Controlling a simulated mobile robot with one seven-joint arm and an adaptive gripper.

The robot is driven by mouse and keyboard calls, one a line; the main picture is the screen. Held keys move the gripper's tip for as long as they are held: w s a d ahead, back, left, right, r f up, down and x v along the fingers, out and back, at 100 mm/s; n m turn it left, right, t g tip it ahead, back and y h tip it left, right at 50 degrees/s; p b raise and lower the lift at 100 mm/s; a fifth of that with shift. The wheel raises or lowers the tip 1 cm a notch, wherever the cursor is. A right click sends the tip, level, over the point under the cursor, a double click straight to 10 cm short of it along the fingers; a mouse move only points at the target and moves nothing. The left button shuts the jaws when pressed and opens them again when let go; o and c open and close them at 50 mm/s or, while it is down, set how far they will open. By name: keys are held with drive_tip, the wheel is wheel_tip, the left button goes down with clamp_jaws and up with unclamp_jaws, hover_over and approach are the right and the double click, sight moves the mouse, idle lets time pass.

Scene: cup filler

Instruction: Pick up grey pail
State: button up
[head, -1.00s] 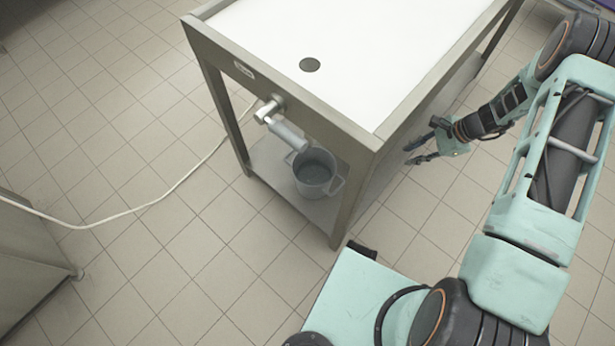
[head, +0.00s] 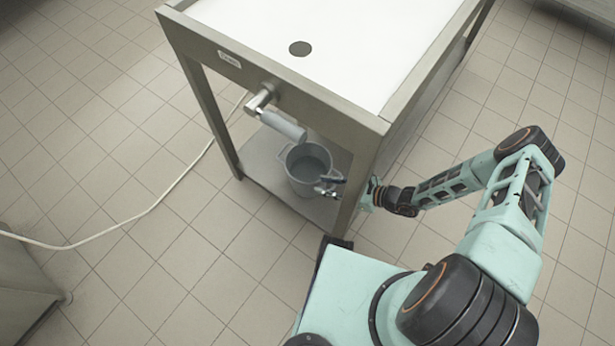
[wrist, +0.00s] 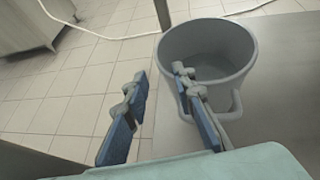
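The grey pail (head: 308,167) stands upright on the low shelf of the metal table, below the tap. In the wrist view the pail (wrist: 206,50) is at the upper middle, with a handle on its near side. My gripper (head: 330,186) reaches past the table's front leg to the pail's right side. In the wrist view my gripper (wrist: 160,80) is open, its blue-padded fingers apart. The right finger overlaps the pail's near wall and handle; the left finger is outside, to the left. I cannot tell whether either finger touches the pail.
The tap (head: 275,112) sticks out above the pail. The table leg (head: 357,185) stands close to my wrist. The low shelf (head: 262,172) carries the pail. A white cable (head: 150,212) lies across the floor, and a cabinet (head: 25,285) stands at the left.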

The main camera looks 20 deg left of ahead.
sight(305, 183)
drive_tip(key=b+x, duration=0.1)
drive_tip(key=x, duration=0.7)
drive_tip(key=shift+a+f+b, duration=0.15)
drive_tip(key=shift+a+b, duration=0.1)
drive_tip(key=shift+b, duration=0.1)
drive_tip(key=shift+c, duration=0.3)
clamp_jaws()
